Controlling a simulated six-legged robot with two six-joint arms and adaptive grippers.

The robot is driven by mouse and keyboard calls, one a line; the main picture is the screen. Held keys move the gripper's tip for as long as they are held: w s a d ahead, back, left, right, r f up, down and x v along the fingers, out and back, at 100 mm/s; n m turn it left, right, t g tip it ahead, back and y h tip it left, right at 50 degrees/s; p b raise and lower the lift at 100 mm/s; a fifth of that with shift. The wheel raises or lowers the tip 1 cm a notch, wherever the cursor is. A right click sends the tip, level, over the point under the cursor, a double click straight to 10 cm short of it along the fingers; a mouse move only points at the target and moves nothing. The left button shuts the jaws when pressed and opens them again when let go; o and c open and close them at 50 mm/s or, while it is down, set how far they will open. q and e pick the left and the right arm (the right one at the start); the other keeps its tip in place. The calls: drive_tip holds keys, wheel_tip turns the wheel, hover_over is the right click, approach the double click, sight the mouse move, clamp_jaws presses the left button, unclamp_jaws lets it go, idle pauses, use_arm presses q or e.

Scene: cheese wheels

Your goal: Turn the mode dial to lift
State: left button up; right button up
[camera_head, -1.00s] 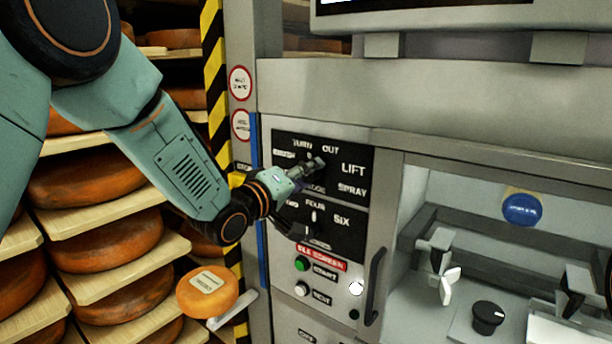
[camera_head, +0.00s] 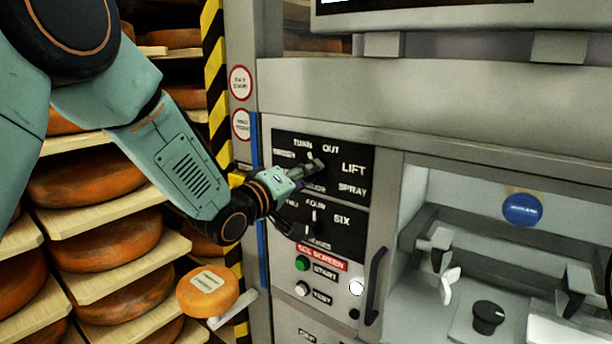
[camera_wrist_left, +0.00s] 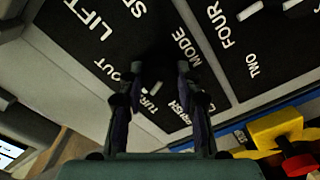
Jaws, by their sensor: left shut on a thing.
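The mode dial (camera_wrist_left: 157,62) is a dark knob on a black panel (camera_head: 361,151) lettered TURN, OUT, LIFT and SPRAY, with a partly covered label at left. My left gripper (camera_head: 318,168) covers most of it in the head view. In the left wrist view the gripper (camera_wrist_left: 156,72) has a finger on each side of the dial and is shut on it. A small pale mark on the dial shows between TURN and OUT, away from LIFT. My right gripper is not in view.
Below is a second dial (camera_head: 314,216) lettered FOUR and SIX, then a green button (camera_head: 302,264), a white button (camera_head: 302,288) and a dark handle (camera_head: 375,287). Shelves of cheese wheels (camera_head: 110,248) stand left. An open bay with clamps (camera_head: 436,246) lies right.

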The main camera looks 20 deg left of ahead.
use_arm(q)
drive_tip(key=shift+r+m, duration=0.1)
drive_tip(key=shift+m, duration=0.2)
drive_tip(key=shift+a+r+m+b, duration=0.1)
drive_tip(key=shift+m+b, duration=2.3)
drive_tip(key=shift+m, duration=1.75)
drive_tip(key=shift+r+m+b, duration=0.1)
drive_tip(key=shift+m+b, duration=2.25)
drive_tip(key=shift+m, duration=1.8)
drive_tip(key=o, duration=0.8)
drive_tip(key=shift+c, duration=0.2)
drive_tip(key=o, duration=0.4)
drive_tip(key=shift+w+f, duration=0.15)
drive_tip(key=shift+f, duration=0.05)
